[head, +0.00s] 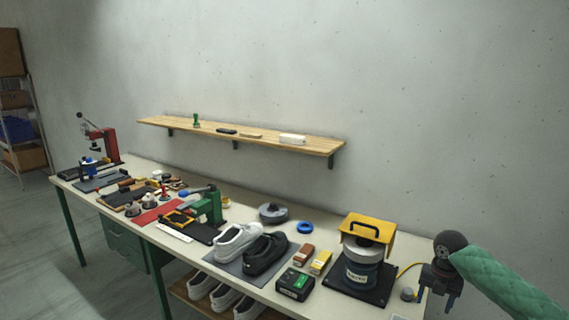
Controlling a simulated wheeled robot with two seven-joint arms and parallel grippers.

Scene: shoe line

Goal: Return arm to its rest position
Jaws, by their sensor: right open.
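My right gripper (436,299) shows at the lower right, at the end of my green-sleeved right arm (510,285). It is open and empty, with its fingers pointing down near the right end of the workbench (340,218). The machine with a yellow hood (368,229) stands on the bench to its left, apart from it. My left gripper is out of view.
A white shoe (236,240) and a black shoe (264,254) stand on a grey mat. A black and green box (295,283) is in front. Tools crowd the bench's far left. A wooden wall shelf (240,137) hangs above; more shoes sit below.

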